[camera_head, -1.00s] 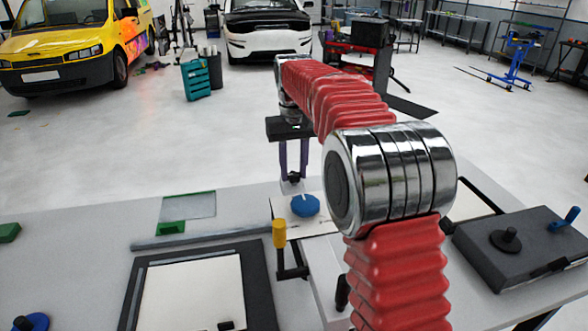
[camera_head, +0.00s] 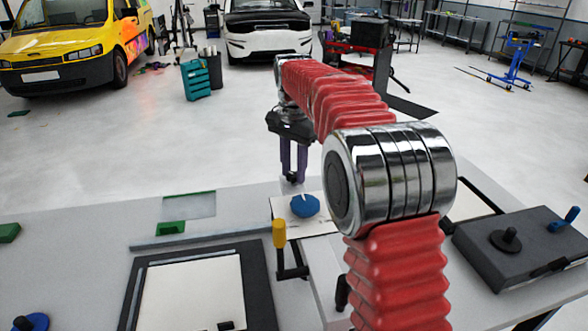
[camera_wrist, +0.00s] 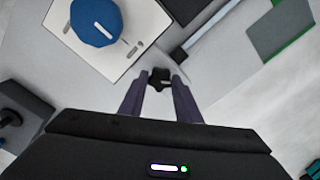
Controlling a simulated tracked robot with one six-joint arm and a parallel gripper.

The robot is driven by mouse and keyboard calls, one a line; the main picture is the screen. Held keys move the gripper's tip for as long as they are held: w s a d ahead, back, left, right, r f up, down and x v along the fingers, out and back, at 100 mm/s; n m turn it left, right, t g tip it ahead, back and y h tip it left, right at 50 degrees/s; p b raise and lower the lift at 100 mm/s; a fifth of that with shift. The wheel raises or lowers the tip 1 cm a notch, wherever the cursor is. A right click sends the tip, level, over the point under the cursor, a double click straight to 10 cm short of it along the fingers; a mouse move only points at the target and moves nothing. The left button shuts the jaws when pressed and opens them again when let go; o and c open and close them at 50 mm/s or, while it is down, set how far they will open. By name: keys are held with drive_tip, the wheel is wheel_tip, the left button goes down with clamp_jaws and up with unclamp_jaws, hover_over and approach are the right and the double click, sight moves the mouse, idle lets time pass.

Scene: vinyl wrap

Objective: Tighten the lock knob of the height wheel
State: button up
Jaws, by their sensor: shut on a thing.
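The height wheel is a blue disc with a white mark (camera_head: 305,206), on a white plate on the bench; it also shows at the top left of the wrist view (camera_wrist: 97,20). The lock knob is a small black lobed knob (camera_wrist: 160,79), just beyond the wheel's plate in the head view (camera_head: 292,180). My gripper (camera_wrist: 159,84) points down over it, with its two dark purple fingers on either side. The fingers are shut on the lock knob. The knob's stem and base are hidden.
A yellow-handled lever (camera_head: 279,234) stands in front of the wheel's plate. A dark box with a black knob (camera_head: 540,245) is at the right. A framed white sheet (camera_head: 193,295) lies front left. A green-edged pane (camera_head: 189,205) lies left of the wheel.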

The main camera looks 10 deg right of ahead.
sight(294, 174)
drive_tip(key=m, duration=0.3)
drive_tip(key=shift+m, duration=2.2)
drive_tip(key=shift+r, duration=0.1)
drive_tip(key=o, duration=1.1)
drive_tip(key=shift+c, duration=0.2)
wheel_tip(294, 174, up, 14)
drive_tip(key=shift+f, duration=0.25)
